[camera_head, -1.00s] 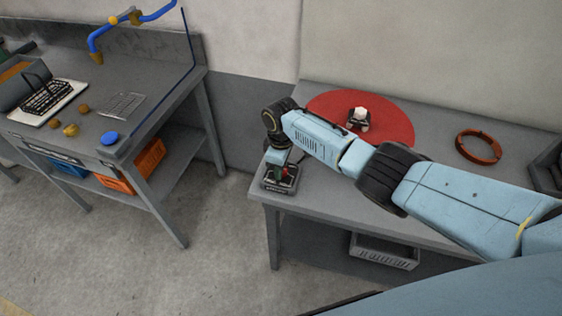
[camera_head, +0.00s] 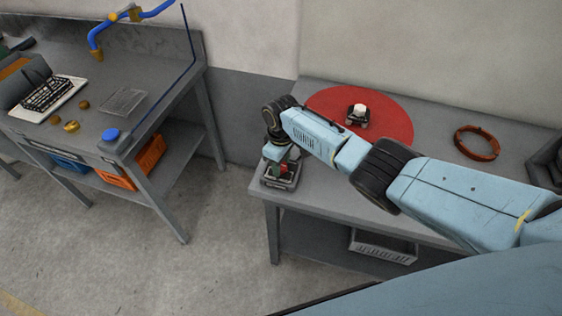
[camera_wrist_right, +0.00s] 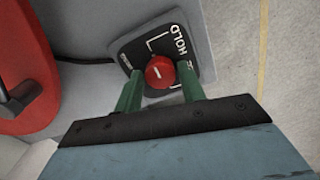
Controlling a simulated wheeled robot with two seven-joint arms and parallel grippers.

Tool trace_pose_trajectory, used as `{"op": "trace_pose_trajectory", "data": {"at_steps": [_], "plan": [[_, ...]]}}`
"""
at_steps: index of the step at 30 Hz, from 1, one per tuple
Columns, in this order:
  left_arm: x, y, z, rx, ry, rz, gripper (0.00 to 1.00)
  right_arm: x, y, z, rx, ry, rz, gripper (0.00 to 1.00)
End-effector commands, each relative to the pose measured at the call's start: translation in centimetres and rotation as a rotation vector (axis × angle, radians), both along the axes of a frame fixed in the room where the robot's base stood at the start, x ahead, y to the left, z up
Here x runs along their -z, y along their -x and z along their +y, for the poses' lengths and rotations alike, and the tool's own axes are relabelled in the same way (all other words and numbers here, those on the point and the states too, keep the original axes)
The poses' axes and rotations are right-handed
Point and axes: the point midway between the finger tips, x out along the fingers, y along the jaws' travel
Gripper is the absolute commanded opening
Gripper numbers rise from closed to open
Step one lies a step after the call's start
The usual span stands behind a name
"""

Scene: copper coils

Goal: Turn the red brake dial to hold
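The red brake dial (camera_wrist_right: 160,71) sits on a dark plate (camera_wrist_right: 208,66) with white lettering in the right wrist view. The word HOLD (camera_wrist_right: 180,40) reads above and right of the dial; a smaller label at the left is too small to read. My right gripper (camera_wrist_right: 159,84) has its two green fingers on either side of the dial, with a narrow gap showing at each side. In the head view my right gripper (camera_head: 280,166) is over the dial box (camera_head: 281,183) at the table's near-left corner. My left gripper is out of view.
The grey table (camera_head: 335,205) also bears a red disc (camera_head: 388,122) with a small white-topped object (camera_head: 358,114), and a copper ring (camera_head: 477,143). A second workbench (camera_head: 150,75) stands at the left with loose parts. Open floor lies between.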

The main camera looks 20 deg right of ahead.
Motion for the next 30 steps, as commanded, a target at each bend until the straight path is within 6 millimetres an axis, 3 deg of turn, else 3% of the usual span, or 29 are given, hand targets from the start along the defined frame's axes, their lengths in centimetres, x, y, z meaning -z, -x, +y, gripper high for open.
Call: {"op": "trace_pose_trajectory", "data": {"at_steps": [3,14,20,30], "plan": [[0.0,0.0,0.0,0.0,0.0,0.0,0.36,0.0,0.0,0.0,-0.001,-0.001,-0.001,0.54],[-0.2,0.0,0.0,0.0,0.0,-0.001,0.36,-0.5,0.0,0.1,-0.003,-0.002,-0.002,0.54],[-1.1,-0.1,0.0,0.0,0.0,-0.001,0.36,-3.6,-0.1,0.1,-0.003,-0.002,-0.005,0.54],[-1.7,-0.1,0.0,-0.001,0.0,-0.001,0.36,-10.8,-0.1,0.0,-0.002,-0.002,-0.004,0.54]]}}
